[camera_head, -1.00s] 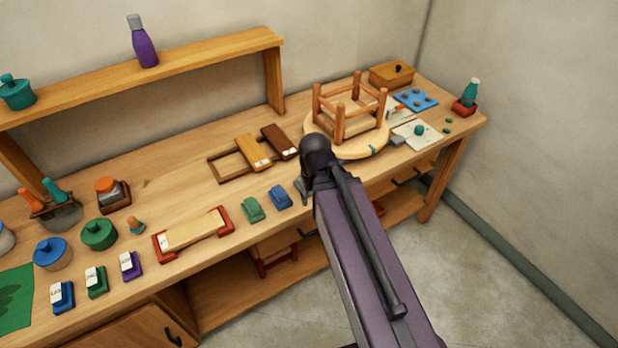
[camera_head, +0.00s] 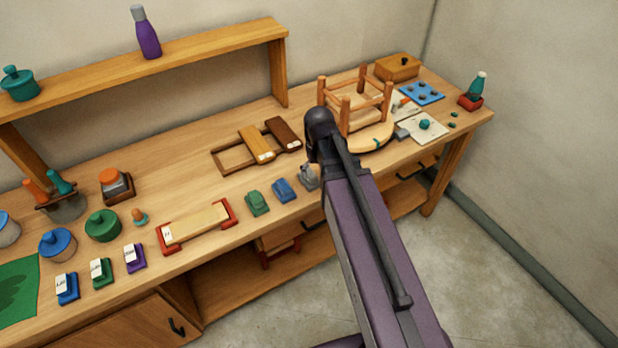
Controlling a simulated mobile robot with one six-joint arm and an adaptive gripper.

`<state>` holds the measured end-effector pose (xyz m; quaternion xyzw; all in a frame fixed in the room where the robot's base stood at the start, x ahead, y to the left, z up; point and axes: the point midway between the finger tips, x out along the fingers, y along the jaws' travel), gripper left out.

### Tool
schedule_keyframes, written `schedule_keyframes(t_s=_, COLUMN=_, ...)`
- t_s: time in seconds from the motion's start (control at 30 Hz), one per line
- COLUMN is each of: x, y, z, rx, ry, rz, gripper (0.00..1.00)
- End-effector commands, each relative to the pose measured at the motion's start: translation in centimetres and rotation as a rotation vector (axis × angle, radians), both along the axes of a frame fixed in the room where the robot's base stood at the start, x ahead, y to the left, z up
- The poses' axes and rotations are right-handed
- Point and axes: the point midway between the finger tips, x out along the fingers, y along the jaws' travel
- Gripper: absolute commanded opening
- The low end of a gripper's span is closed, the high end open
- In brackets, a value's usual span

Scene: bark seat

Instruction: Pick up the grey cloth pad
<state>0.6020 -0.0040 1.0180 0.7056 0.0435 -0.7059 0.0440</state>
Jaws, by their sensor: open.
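The grey cloth pad (camera_head: 308,178) lies near the front edge of the wooden workbench (camera_head: 190,172), just right of a blue pad (camera_head: 285,190). My arm covers its right side. My purple arm reaches up from the bottom right, and its dark joint stands above and right of the pad. My gripper cannot be made out; it is hidden behind my own arm, so its distance from the pad cannot be told.
A green pad (camera_head: 257,203) lies left of the blue one. A red-ended wooden block (camera_head: 197,224) is farther left. An upturned stool (camera_head: 355,103) on a round board (camera_head: 372,137) stands behind my arm. Bare bench lies behind the pads.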

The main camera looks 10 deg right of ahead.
Motion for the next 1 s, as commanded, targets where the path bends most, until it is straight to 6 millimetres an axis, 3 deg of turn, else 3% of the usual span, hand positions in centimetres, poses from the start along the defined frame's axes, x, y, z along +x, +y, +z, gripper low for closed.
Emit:
schedule_keyframes(t_s=0.03, x=2.2, y=0.0, z=0.2, rx=0.000, ry=0.000, rz=0.025, gripper=1.00)
schedule_keyframes(t_s=0.1, x=4.1, y=-0.1, z=0.3, rx=0.000, ry=0.000, rz=0.063, gripper=1.00)
schedule_keyframes(t_s=0.33, x=8.5, y=-0.2, z=0.6, rx=0.001, ry=0.000, rz=0.162, gripper=1.00)
schedule_keyframes(t_s=0.5, x=9.3, y=-0.2, z=0.7, rx=0.001, ry=0.000, rz=0.188, gripper=1.00)
schedule_keyframes(t_s=1.0, x=9.2, y=-0.1, z=0.0, rx=0.001, ry=0.000, rz=0.188, gripper=1.00)
